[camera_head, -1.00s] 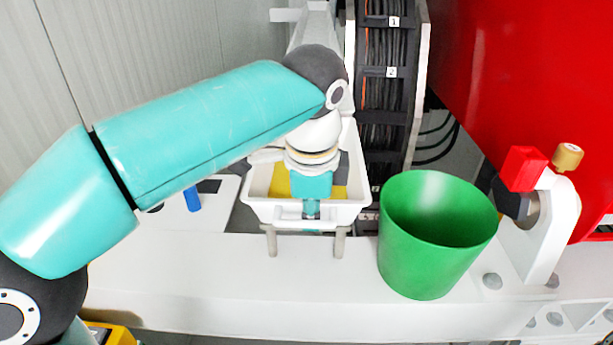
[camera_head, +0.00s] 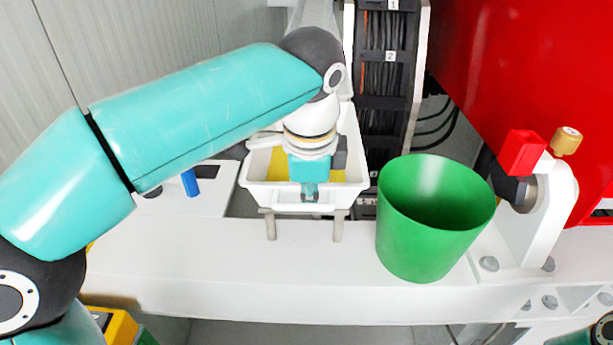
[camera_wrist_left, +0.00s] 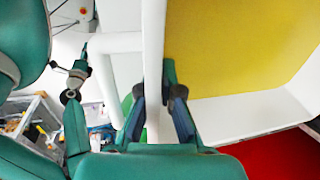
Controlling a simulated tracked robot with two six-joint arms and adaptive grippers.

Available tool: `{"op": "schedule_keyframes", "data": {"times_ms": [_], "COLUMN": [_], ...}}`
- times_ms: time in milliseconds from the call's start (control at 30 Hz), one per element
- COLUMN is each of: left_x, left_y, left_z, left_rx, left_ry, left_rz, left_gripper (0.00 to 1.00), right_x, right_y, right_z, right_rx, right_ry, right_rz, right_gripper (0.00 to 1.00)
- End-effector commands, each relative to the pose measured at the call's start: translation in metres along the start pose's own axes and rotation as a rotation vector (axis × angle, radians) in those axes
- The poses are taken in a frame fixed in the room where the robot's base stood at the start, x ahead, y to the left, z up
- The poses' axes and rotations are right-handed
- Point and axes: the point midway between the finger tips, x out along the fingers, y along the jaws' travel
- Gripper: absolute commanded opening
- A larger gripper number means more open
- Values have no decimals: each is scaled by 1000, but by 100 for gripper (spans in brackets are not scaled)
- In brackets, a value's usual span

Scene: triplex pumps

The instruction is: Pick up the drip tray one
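The drip tray (camera_head: 258,196) is a white rectangular tray with a yellow inner floor, in the middle of the head view. It sits above two grey pegs on the white ledge. My left gripper (camera_head: 309,192) reaches down from above to the tray's near side. In the left wrist view, the fingers of my left gripper (camera_wrist_left: 159,105) stand on both sides of a white bar of the drip tray (camera_wrist_left: 153,50) and look closed onto it. The tray's yellow floor shows at upper right there. My wrist hides part of the tray's inside. My right gripper is not in view.
A green bucket (camera_head: 427,235) stands on the white ledge (camera_head: 200,270) just right of the tray. A cable rack (camera_head: 383,60) rises behind, and a red housing (camera_head: 540,60) fills the upper right. A small blue part (camera_head: 190,183) lies left.

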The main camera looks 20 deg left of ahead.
Motion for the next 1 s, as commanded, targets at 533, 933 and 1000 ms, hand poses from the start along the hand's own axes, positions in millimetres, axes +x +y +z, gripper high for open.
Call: {"op": "schedule_keyframes", "data": {"times_ms": [533, 933, 1000], "left_x": [-20, -66, -76], "left_y": [-4, -13, -16], "left_z": [0, 0, 0], "left_rx": [0, -1, -1], "left_ry": [0, 1, 1], "left_rz": [2, 0, -1], "left_gripper": [0, 0, 0], "right_x": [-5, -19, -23], "right_y": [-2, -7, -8], "right_z": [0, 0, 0], "right_rx": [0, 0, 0], "right_ry": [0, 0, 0], "right_rz": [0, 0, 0], "right_gripper": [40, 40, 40]}}
